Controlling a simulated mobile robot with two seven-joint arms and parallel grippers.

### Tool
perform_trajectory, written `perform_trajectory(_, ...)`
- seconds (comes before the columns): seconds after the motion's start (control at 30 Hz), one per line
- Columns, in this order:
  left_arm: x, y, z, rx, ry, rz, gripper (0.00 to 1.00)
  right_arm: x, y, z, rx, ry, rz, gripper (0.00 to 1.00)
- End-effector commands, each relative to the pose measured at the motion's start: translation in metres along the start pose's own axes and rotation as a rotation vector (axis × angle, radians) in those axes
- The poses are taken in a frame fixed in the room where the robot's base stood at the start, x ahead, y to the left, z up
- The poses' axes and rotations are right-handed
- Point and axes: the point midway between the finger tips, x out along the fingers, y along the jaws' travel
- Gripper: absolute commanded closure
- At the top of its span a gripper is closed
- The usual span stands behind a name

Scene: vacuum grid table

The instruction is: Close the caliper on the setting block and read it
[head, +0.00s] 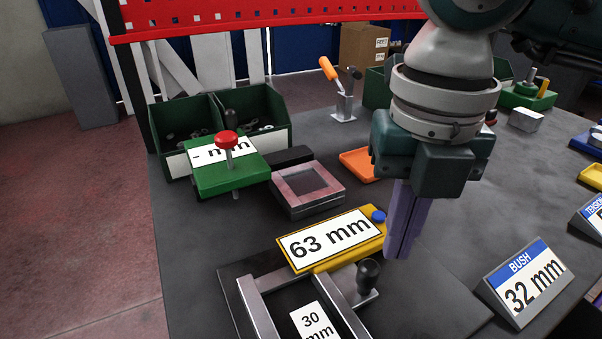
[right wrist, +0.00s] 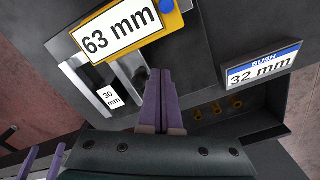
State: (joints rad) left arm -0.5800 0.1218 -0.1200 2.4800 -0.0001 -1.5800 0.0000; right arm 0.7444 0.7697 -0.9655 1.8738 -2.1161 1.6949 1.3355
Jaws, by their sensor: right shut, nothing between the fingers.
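The caliper has a yellow display (head: 333,239) reading "63 mm" with a blue button; it also shows in the right wrist view (right wrist: 122,27). Its left steel jaw (head: 266,311) and right steel jaw (head: 345,306) stand apart. A black knob (head: 369,272) sits beside the right jaw. The setting block (head: 314,322), labelled "30 mm", lies between the jaws, with a gap at its left. My right gripper (head: 402,252) is shut and empty, pointing down just right of the display and knob. My left gripper (right wrist: 42,161) shows only in the right wrist view, its purple fingers apart.
A "BUSH 32 mm" sign (head: 523,284) stands at the right, with brass bushes (right wrist: 215,108) in a tray. A green gauge (head: 226,165) with a red knob and green bins (head: 268,107) stand at the back left. A square frame (head: 306,188) lies behind the display.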

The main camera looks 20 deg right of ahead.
Motion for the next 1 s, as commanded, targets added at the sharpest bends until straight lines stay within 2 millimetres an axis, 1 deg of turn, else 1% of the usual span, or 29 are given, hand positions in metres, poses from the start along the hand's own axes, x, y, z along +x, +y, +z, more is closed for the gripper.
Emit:
perform_trajectory(0.7, 0.027, 0.002, 0.008, -0.005, 0.001, 0.004, 0.0, 0.032, 0.0, 0.0, 0.0, 0.0, 0.0, 1.0)
perform_trajectory(1.0, 0.027, 0.001, 0.009, 0.002, -0.001, -0.001, 0.0, 0.033, 0.0, 0.0, 0.0, 0.0, 0.0, 1.0)
